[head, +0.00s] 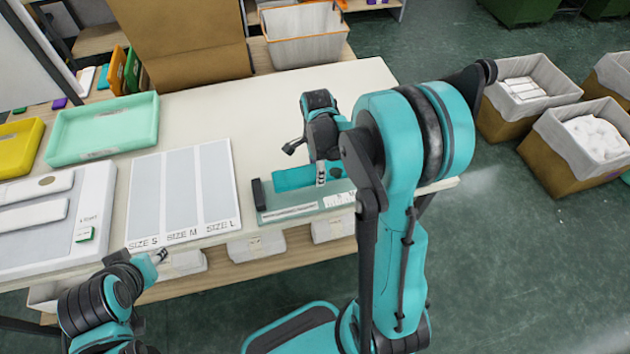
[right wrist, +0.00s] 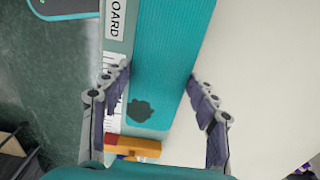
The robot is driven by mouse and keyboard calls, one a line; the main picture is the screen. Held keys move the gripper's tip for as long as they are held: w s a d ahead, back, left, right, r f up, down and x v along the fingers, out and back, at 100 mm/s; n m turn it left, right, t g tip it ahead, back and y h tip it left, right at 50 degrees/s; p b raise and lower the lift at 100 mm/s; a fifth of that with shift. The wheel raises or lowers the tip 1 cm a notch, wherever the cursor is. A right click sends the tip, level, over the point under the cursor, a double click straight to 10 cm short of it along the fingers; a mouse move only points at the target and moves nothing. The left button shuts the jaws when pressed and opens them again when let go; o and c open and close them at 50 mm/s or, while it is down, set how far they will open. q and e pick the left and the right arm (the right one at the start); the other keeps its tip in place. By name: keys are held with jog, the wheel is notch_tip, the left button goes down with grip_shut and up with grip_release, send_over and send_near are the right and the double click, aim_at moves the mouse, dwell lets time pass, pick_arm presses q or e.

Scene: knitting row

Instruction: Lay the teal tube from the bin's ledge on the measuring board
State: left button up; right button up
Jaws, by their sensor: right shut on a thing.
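The teal tube (head: 292,179) is a flat ribbed knit piece, held lengthwise along the back side of the measuring board (head: 290,212). It also shows in the right wrist view (right wrist: 170,60), with a dark mark near its close end. My right gripper (head: 320,178) is shut on the tube, with one finger on each long side (right wrist: 158,98). The board is pale green with a ruler strip and a dark end stop (head: 258,194). I cannot tell whether the tube touches the board. My left gripper (head: 160,256) is by the table's front edge, away from the tube; its jaws are too small to judge.
A size chart (head: 182,190) lies left of the board. A green tray (head: 103,130) and yellow tray (head: 20,146) are farther left. An orange-rimmed bin (head: 305,50) stands behind the table. An orange block (right wrist: 133,145) is near the tube's end. Table behind the board is clear.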

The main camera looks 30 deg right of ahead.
jog(key=shift+s+a+f, duration=0.2)
jog(key=shift+a+f, duration=0.2)
notch_tip(320, 180, down, 4)
jog(key=shift+r+b, duration=0.1)
jog(key=shift+b, duration=0.75)
jog(key=o, duration=0.9)
jog(key=shift+c, duration=0.2)
